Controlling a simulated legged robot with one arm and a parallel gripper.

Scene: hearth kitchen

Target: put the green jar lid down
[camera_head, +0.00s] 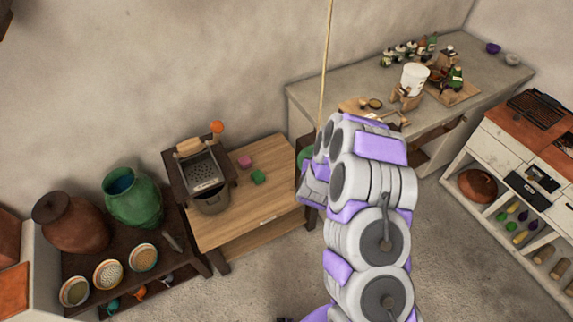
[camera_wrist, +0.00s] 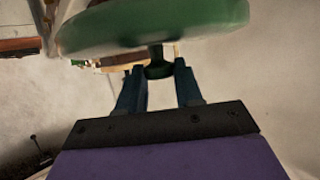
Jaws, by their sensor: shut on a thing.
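The green jar lid (camera_wrist: 155,28) fills the top of the wrist view as a wide disc with a small knob. My gripper (camera_wrist: 159,72) is shut on that knob, with one dark finger on each side. In the head view a sliver of the green lid (camera_head: 304,155) shows just left of my arm, by the right edge of the wooden table. My arm hides most of the lid and the fingers there. I cannot tell how high it is above what lies below.
A large green jar (camera_head: 133,197), a brown jar (camera_head: 71,222) and several bowls stand on the dark shelf at left. A cluttered stone counter (camera_head: 330,89) stands behind.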

